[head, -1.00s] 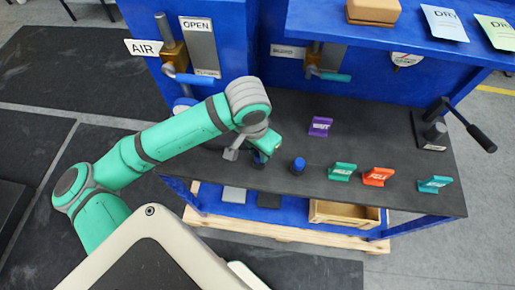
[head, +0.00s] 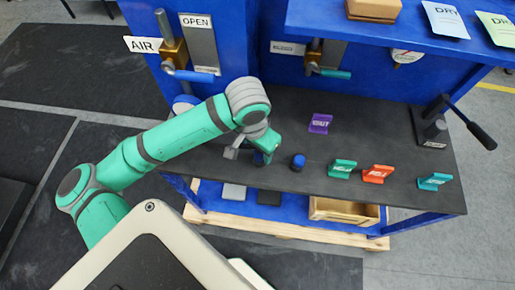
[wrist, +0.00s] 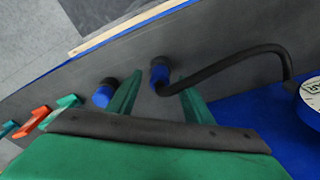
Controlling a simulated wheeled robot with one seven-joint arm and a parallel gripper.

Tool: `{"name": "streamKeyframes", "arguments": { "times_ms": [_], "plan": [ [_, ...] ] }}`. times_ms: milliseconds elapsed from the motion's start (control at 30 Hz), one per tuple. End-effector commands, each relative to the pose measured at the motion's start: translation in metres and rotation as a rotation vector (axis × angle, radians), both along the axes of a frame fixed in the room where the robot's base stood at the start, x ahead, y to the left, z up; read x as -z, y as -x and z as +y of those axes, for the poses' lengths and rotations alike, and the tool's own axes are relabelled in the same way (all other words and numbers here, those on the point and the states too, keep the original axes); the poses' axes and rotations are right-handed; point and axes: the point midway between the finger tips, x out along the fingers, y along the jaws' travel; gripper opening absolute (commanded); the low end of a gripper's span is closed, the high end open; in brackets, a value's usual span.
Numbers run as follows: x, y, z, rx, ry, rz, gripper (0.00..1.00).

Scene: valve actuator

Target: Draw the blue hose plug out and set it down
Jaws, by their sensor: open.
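The blue hose plug (wrist: 159,74) stands in the dark bench top in the wrist view, with a black hose (wrist: 225,66) leading from it to the right. My gripper (wrist: 160,88) is open, its two green fingers on either side of the plug's near side; whether they touch it I cannot tell. In the head view my gripper (head: 266,148) is low over the bench, and the plug (head: 259,158) is partly hidden beneath it. A second blue plug-like piece (head: 298,161) with a dark top and no hose stands to the right; it also shows in the wrist view (wrist: 103,95).
Green (head: 342,169), orange (head: 377,174) and teal (head: 434,181) tags stand along the bench's front, a purple tag (head: 320,123) behind. A black lever (head: 470,125) is at the right. A white gauge (wrist: 311,92) is close by my gripper's right side.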

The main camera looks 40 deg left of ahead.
Motion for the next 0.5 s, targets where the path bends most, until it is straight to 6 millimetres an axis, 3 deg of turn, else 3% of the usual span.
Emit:
{"name": "streamKeyframes", "arguments": {
  "times_ms": [167, 500],
  "plan": [
    [-0.020, 0.002, 0.000, 0.001, -0.002, -0.002, 0.46],
    [-0.082, 0.010, 0.000, 0.002, -0.002, -0.002, 0.46]
  ]
}}
